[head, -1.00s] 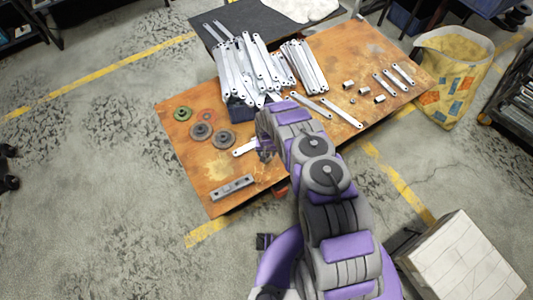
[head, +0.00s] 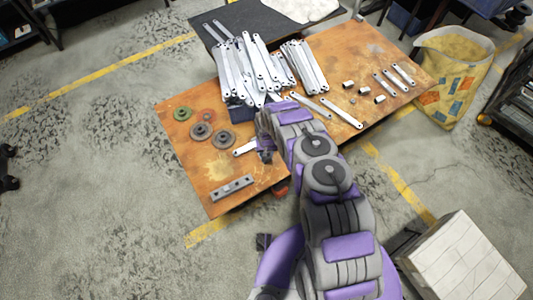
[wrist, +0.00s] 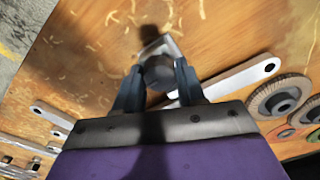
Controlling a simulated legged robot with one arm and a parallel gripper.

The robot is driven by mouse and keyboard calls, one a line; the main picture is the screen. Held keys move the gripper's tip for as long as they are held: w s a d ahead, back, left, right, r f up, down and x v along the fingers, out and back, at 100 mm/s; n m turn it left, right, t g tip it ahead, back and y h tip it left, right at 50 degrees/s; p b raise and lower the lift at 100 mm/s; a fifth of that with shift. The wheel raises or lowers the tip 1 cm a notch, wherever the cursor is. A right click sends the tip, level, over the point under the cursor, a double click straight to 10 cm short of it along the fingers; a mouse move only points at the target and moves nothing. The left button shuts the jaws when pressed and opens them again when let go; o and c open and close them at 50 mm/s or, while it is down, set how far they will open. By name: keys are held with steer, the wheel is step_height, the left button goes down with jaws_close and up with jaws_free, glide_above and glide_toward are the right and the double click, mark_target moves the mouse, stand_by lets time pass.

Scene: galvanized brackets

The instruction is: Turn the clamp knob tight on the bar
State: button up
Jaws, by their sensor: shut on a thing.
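My gripper (wrist: 158,68) is shut on a dark round knob (wrist: 157,77), with one finger on each side of it. A light metal piece (wrist: 170,45) shows just beyond the knob; the rest of the clamp is hidden. A flat grey bar (wrist: 236,78) with a hole near its end lies to the right of the knob in the wrist view. How the clamp meets the bar is hidden. In the head view my gripper (head: 265,153) is low over the table, beside a short pale bar end (head: 243,148); the knob cannot be made out there.
The wooden table (head: 180,147) carries several round discs (head: 200,131) at left and a holed grey block (head: 232,188) near the front. A heap of metal brackets (head: 258,62) stands behind my gripper. Small cylinders and bars lie at right. A patterned sack (head: 452,80) stands beyond the table.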

steer(key=shift+c, duration=0.9)
steer(key=m, duration=1.3)
steer(key=shift+b, duration=0.3)
steer(key=m, duration=0.4)
steer(key=o, duration=0.9)
